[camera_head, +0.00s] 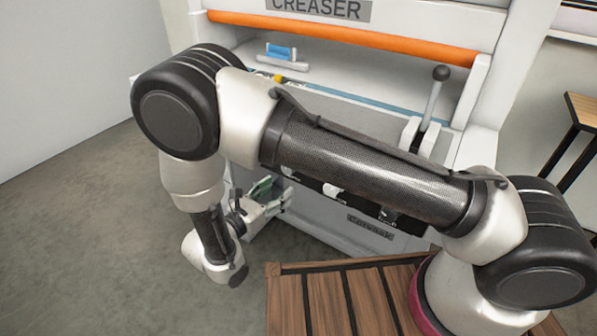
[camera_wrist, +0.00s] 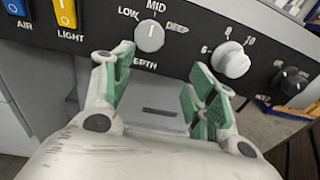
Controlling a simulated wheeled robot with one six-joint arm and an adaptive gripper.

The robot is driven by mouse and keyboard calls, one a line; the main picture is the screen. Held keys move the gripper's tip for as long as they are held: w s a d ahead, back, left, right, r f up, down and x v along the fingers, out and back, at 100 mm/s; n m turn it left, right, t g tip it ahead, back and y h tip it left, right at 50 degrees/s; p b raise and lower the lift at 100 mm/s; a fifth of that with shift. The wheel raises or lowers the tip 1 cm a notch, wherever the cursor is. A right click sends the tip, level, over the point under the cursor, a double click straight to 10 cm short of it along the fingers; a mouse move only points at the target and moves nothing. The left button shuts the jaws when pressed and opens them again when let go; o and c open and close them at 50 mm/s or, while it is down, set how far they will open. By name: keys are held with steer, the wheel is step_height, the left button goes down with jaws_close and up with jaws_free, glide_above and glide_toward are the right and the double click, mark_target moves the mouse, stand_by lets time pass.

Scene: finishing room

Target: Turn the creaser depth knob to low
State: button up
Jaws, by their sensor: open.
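The depth knob (camera_wrist: 150,38) is a round light grey dial on the black front panel in the wrist view, at top centre. LOW is printed at its upper left, MID above it and DEEP at its right. Its mark appears to point up at MID. My gripper (camera_wrist: 161,78) is open, with green-padded fingers below and to either side of the knob. Nothing is between the fingers, and they appear apart from the knob. In the head view my gripper (camera_head: 272,192) is beside the front of the creaser (camera_head: 390,48). My arm hides much of the panel there.
At left are a yellow LIGHT switch (camera_wrist: 66,14) and a blue AIR switch (camera_wrist: 15,7). A lever (camera_head: 433,98) stands on the creaser. Slatted wood (camera_head: 320,305) lies in front.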

steer(key=w+d+r+t, duration=0.1)
steer(key=w+d, duration=0.2)
steer(key=w, duration=0.4)
steer(key=shift+r+n, duration=0.3)
steer(key=shift+d, duration=0.1)
steer(key=c, duration=1)
